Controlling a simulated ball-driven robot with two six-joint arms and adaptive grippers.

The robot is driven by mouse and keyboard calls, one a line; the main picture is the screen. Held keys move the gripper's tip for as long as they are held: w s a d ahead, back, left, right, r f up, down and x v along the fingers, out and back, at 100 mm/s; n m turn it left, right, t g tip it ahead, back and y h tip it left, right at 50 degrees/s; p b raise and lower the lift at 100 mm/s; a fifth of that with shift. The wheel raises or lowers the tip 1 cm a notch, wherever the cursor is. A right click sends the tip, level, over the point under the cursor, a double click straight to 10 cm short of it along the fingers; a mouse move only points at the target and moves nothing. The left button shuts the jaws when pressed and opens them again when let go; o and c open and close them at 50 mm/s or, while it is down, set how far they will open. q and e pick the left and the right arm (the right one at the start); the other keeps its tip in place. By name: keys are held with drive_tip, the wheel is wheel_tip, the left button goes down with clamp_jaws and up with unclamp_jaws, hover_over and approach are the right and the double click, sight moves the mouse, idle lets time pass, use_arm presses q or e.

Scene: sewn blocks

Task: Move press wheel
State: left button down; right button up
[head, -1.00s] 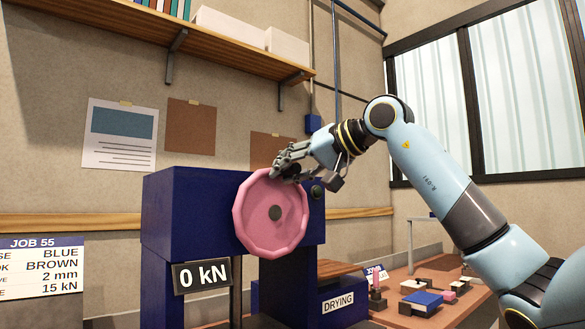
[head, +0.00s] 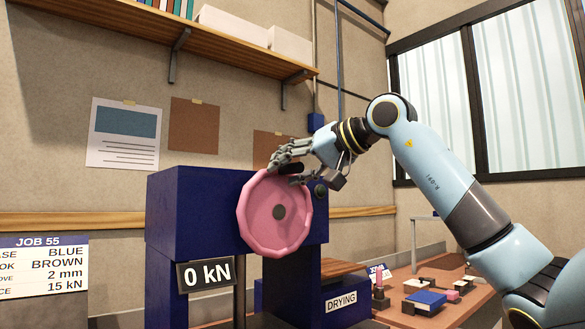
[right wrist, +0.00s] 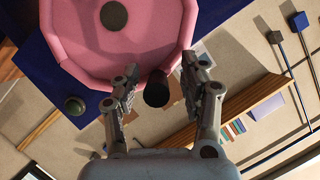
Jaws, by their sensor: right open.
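The pink press wheel (head: 262,228) is mounted on the front of the blue press (head: 193,215), with a dark hub at its centre. Its dark handle (head: 291,169) sticks out near the top of the rim. My right gripper (head: 287,170) is at the wheel's upper right edge with its fingers spread around the handle. In the right wrist view, the wheel (right wrist: 160,38) fills the top and the handle (right wrist: 156,88) lies between the two open fingers (right wrist: 160,72), apart from both. My left gripper is out of view.
A display on the press (head: 206,274) reads 0 kN. A job card (head: 42,268) stands at the left. A blue box marked DRYING (head: 340,300) is right of the press. A bench (head: 400,315) with small blocks and tools lies below my right arm. A shelf (head: 215,40) hangs above.

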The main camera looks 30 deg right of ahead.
drive_tip(key=v, duration=0.7)
drive_tip(key=shift+s, duration=0.25)
idle(0.6)
